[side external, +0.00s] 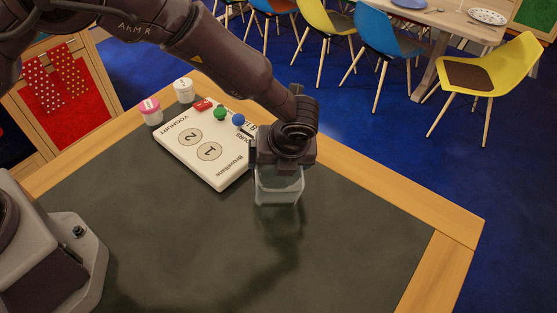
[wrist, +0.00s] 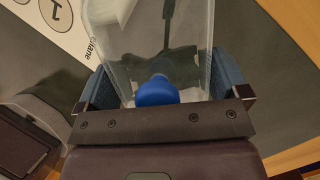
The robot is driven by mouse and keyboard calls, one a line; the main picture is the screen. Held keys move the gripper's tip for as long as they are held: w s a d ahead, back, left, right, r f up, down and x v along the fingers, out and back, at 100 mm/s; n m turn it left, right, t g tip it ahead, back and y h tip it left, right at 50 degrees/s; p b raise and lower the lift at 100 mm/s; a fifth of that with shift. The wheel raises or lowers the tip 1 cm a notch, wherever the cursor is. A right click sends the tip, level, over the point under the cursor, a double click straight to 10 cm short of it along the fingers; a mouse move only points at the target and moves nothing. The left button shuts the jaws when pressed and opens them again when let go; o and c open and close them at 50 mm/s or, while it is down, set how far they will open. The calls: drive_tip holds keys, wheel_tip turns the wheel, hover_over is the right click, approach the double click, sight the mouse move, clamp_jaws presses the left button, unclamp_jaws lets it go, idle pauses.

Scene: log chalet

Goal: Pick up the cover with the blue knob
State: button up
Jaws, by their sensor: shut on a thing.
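The cover (side external: 278,190) is a clear, box-like shell below my gripper (side external: 280,168) in the side view. In the wrist view the clear cover (wrist: 190,45) stretches away from the gripper, with its blue knob (wrist: 157,92) close to the palm. My gripper's two blue-grey fingers stand at either side of the cover, and the jaws are shut on it. The gripper hides the knob in the side view. I cannot tell for sure whether the cover's lower edge touches the dark table top (side external: 350,230).
A pink-lidded jar (side external: 151,112) and a white jar (side external: 184,90) stand behind. The table's right side is clear.

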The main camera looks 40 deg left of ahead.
drive_tip(key=s+r, duration=0.1)
drive_tip(key=r, duration=0.1)
drive_tip(key=s+a+r, duration=0.1)
drive_tip(key=r, duration=0.1)
drive_tip(key=s+r, duration=0.1)
drive_tip(key=r, duration=0.2)
drive_tip(key=shift+s+a+r, duration=0.1)
drive_tip(key=shift+s+a, duration=0.3)
drive_tip(key=s+a+r, duration=0.4)
drive_tip(key=s, duration=0.4)
drive_tip(key=s+a+r+n+g, duration=0.1)
drive_tip(key=s+a+r+n, duration=0.1)
drive_tip(key=a+n, duration=0.35)
drive_tip(key=s+a+r+n+g, duration=0.1)
drive_tip(key=s+a+n, duration=0.1)
drive_tip(key=a, duration=0.6)
drive_tip(key=n+h, duration=0.1)
drive_tip(key=n, duration=0.1)
hover_over(200, 145)
drive_tip(key=f, duration=1)
drive_tip(key=shift+s+f, duration=0.1)
drive_tip(key=shift+s, duration=0.1)
drive_tip(key=shift+w+f, duration=0.15)
drive_tip(key=shift+f, duration=0.8)
drive_tip(key=shift+w+f, duration=0.1)
drive_tip(key=shift+f, duration=0.8)
